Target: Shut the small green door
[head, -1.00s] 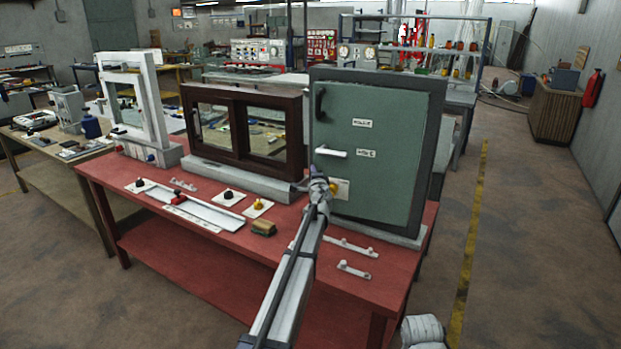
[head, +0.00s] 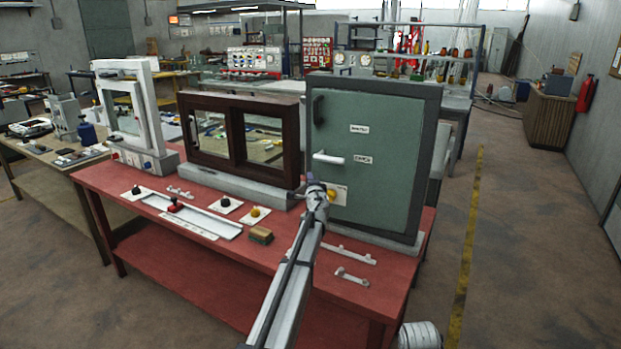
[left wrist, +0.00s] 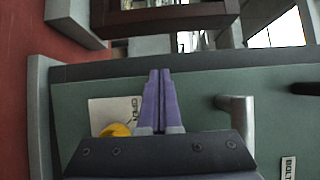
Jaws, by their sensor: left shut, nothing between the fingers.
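The small green door (head: 375,150) sits in a dark grey frame (head: 428,150) at the right end of the red table. It looks flush with its frame; a small gap cannot be ruled out. It carries a white lever handle (head: 328,158), also in the left wrist view (left wrist: 238,125), and a black handle (head: 317,108). A yellow knob (head: 333,195) on a plate marked OPEN is low on its left. My left gripper (head: 315,184) is shut and empty in front of the door's lower left. In the left wrist view its purple fingers (left wrist: 158,95) point toward the frame's edge, between knob and lever.
A brown-framed double window (head: 240,140) stands just left of the door. A white-framed panel (head: 130,115) is farther left. A sliding rail (head: 190,215), knobs and a brown block (head: 261,235) lie along the red table (head: 215,270).

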